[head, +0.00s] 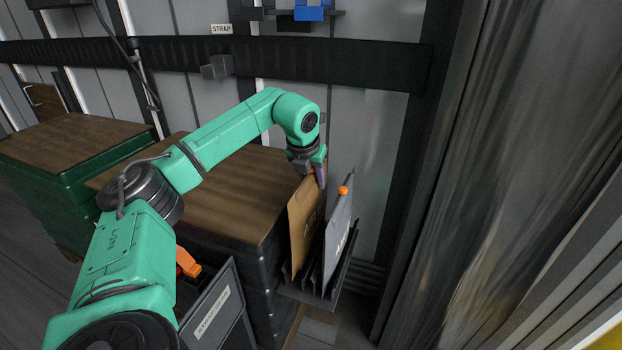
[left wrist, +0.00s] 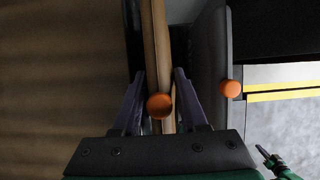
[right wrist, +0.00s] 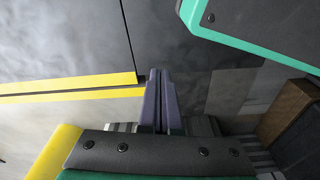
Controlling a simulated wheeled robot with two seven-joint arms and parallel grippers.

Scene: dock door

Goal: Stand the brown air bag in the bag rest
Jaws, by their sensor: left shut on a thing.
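The brown air bag (head: 303,228) is upright, with its lower end at the left side of the dark slotted bag rest (head: 340,287). I cannot tell whether it bears on the rest's floor. My left gripper (head: 317,176) is shut on its top edge. In the left wrist view the fingers (left wrist: 159,92) stand either side of the brown bag (left wrist: 156,45) and its orange cap (left wrist: 159,106). A grey bag (head: 338,232) with an orange cap stands in the rest just right of it. My right gripper (right wrist: 158,88) is shut and empty, away from the bags.
A wood-topped dark crate stack (head: 225,195) stands directly left of the rest. A green crate with a wooden top (head: 75,138) is farther left. A grey curtain (head: 500,180) hangs at the right. A labelled dark bin (head: 215,308) is in front.

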